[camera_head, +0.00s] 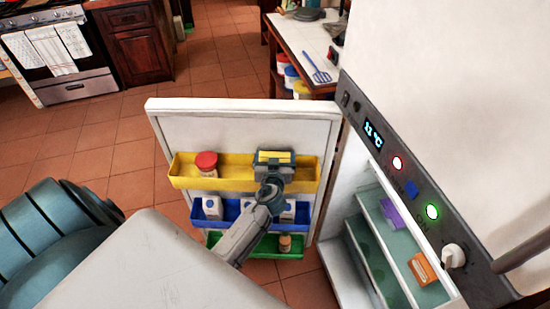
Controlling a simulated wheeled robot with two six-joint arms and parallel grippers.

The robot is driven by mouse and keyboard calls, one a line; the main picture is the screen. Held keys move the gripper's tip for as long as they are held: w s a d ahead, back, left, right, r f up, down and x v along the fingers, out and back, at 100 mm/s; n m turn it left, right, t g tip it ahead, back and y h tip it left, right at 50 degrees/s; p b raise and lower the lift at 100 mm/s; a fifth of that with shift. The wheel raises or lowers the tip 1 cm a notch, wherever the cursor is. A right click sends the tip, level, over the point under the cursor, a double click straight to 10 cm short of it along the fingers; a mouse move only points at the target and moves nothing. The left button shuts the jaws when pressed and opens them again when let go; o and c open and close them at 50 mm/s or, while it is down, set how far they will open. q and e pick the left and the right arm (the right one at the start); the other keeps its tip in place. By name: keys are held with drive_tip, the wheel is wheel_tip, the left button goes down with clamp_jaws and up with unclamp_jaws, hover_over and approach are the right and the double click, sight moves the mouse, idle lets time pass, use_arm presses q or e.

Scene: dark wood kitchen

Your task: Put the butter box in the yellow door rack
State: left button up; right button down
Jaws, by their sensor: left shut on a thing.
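The fridge door stands open, and the yellow door rack (232,184) is the top one on its inner side. A jar with a red lid (206,163) stands in the rack's left part. My left gripper (274,158) is over the right part of the yellow rack, seen from behind. It is shut on a small yellow block, which I take to be the butter box (273,157); the jaws hide most of it. I cannot tell whether the box touches the rack. My right gripper is not in view.
Below are a blue rack (235,213) with white cartons and a green rack (260,246) with a small jar. Fridge shelves at right hold a purple box (395,214) and an orange box (422,269). The yellow rack is clear between jar and gripper.

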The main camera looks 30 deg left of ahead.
use_arm(q)
drive_tip(key=shift+f, duration=0.45)
drive_tip(key=shift+f, duration=0.1)
drive_tip(key=o, duration=0.9)
drive_tip(key=shift+c, duration=0.2)
